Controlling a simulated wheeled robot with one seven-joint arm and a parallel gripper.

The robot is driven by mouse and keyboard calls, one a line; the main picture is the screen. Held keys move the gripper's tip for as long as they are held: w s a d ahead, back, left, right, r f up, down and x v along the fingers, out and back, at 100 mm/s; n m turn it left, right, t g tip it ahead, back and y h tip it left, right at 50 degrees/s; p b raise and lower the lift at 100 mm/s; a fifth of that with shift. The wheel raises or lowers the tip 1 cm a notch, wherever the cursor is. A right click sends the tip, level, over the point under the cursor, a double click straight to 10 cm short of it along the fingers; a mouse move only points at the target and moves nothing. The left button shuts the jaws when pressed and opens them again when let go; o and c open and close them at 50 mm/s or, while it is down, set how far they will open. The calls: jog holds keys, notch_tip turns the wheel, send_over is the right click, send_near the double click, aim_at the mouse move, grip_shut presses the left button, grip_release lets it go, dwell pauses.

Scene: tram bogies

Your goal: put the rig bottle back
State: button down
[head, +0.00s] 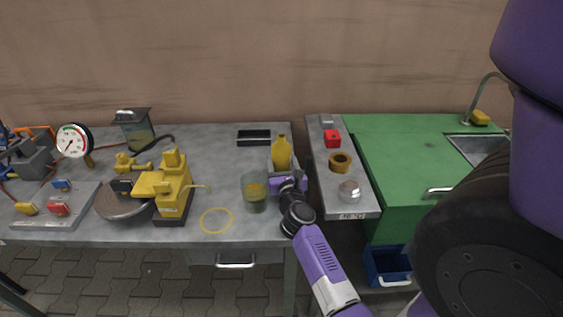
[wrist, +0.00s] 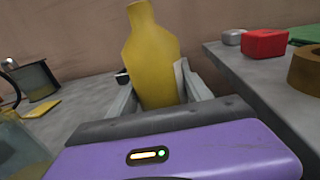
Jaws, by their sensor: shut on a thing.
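The rig bottle, a yellow bottle with a narrow neck (head: 281,152), stands upright between the fingers of my gripper (head: 283,171) near the right end of the grey bench. In the wrist view the bottle (wrist: 151,58) fills the space between the two grey fingers of my gripper (wrist: 158,92), which is shut on it. Its lower part is hidden behind the gripper body. I cannot tell whether its base touches the bench. A yellow ring marking (head: 216,220) lies bare on the bench near the front edge, left of my gripper.
A clear beaker with yellowish contents (head: 255,192) stands just left of my gripper. A yellow machine (head: 172,190) is left of the ring. A black tray (head: 254,137) lies behind. A narrow grey shelf (head: 335,190) at right holds a red block (head: 332,139) and tape roll (head: 340,161).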

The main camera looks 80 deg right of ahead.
jog(key=c, duration=0.9)
grip_release()
jog(key=shift+f, duration=0.2)
jog(key=shift+o, duration=0.9)
jog(key=shift+r, duration=0.1)
jog(key=shift+r, duration=0.15)
jog(key=b+v, duration=0.1)
jog(key=v, duration=1.1)
jog(key=shift+a, duration=0.1)
